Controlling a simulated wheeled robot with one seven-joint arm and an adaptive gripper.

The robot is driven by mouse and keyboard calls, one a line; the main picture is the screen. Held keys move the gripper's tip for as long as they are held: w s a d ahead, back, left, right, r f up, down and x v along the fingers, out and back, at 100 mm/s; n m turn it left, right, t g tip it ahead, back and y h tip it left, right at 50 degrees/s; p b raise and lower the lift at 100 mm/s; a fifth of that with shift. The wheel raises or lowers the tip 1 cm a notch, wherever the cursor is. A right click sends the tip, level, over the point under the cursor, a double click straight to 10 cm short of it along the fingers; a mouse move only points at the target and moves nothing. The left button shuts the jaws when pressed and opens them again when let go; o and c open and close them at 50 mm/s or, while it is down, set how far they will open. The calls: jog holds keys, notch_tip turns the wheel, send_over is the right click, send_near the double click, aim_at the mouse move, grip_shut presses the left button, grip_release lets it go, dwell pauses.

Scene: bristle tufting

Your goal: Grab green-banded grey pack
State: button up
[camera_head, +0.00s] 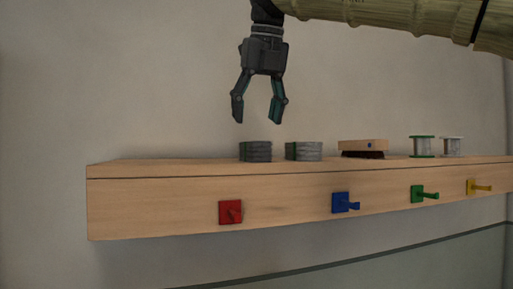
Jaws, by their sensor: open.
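Two small grey packs sit side by side on top of the wooden shelf. The left pack (259,152) is darker grey and the right pack (308,151) is lighter grey. Both seem to show a dark greenish tint toward their left ends, and I cannot tell clearly which has the green band. My gripper (257,114) points down, open and empty, its fingers apart. In the picture it hangs above the left pack, with a gap between the fingertips and the pack.
The wooden shelf (155,206) carries a brush block with dark bristles (362,146), a green-rimmed spool (422,147) and a pale spool (452,147). Red (230,212), blue (341,203), green (419,194) and yellow (474,187) pegs stick out in front. The shelf's left end is bare.

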aim_at(255, 146)
jog(key=w+f, duration=0.1)
jog(key=f, duration=0.1)
jog(key=w+f, duration=0.1)
jog(key=shift+w+a+p, duration=0.25)
jog(key=shift+w+p, duration=0.1)
jog(key=shift+p, duration=0.05)
jog(key=shift+s+d+f+p, duration=0.15)
jog(key=shift+f+p, duration=0.1)
jog(key=shift+p, duration=0.45)
jog(key=shift+f+p, duration=0.3)
jog(key=shift+f, duration=0.05)
jog(key=w+f, duration=0.1)
jog(key=w+f+p, duration=0.1)
jog(key=shift+a+f, duration=0.2)
jog(key=shift+f, duration=0.15)
jog(key=shift+s, duration=0.25)
jog(key=shift+w+f, duration=0.15)
jog(key=shift+w, duration=0.05)
jog(key=shift+s+f, duration=0.1)
jog(key=shift+f, duration=0.1)
